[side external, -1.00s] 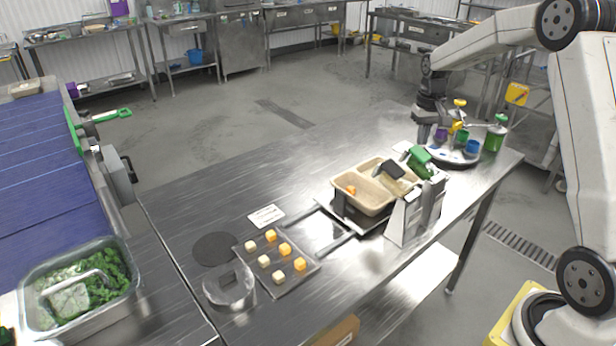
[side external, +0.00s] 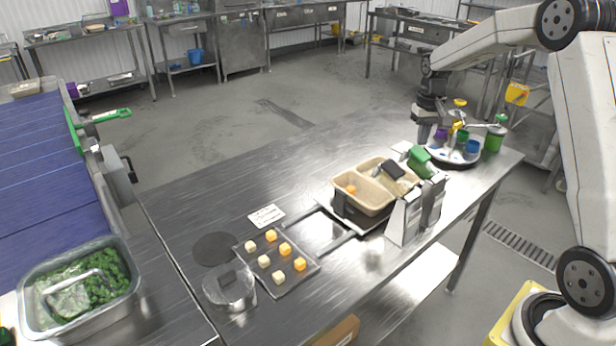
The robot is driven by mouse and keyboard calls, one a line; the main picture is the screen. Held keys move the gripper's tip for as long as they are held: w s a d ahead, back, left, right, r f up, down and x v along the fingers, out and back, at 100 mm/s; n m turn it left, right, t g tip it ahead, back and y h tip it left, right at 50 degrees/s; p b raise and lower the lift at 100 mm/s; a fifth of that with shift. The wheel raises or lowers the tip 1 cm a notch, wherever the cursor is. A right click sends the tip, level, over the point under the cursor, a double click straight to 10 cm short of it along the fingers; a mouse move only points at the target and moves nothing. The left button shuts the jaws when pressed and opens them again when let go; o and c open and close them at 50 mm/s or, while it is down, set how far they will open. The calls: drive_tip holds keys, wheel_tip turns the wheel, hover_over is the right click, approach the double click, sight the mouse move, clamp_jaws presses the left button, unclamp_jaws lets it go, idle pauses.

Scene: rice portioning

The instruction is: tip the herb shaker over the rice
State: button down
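A beige tray (side external: 340,199) with two compartments sits on the steel table. An orange piece lies in its left compartment; rice cannot be made out clearly at this size. A dark scoop-like piece (side external: 394,169) lies over the right compartment. Several small coloured containers stand on a round white stand (side external: 458,158) behind the tray to the right. A green container (side external: 494,138) stands at its right edge. I cannot tell which container holds herbs. My gripper (side external: 427,132) points down at the left edge of the stand, behind the tray. Its fingers are too small and dark to read.
A green-topped object (side external: 420,160) and upright metal holders (side external: 404,216) stand close to the tray's right side. The table's back left is clear.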

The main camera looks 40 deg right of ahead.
sight(415, 147)
drive_tip(key=shift+f, duration=1.1)
drive_tip(key=shift+w+f, duration=0.3)
drive_tip(key=shift+f, duration=0.45)
drive_tip(key=shift+w+f, duration=0.25)
drive_tip(key=shift+f, duration=0.45)
drive_tip(key=shift+w+f, duration=0.3)
drive_tip(key=shift+f, duration=0.45)
drive_tip(key=shift+r, duration=0.15)
idle(0.4)
drive_tip(key=shift+s+r, duration=0.3)
drive_tip(key=shift+r, duration=0.75)
drive_tip(key=shift+s+r, duration=0.25)
drive_tip(key=shift+r, duration=0.85)
drive_tip(key=shift+s+r, duration=0.3)
drive_tip(key=shift+r, duration=0.75)
wheel_tip(415, 147, up, 6)
drive_tip(key=shift+r, duration=0.25)
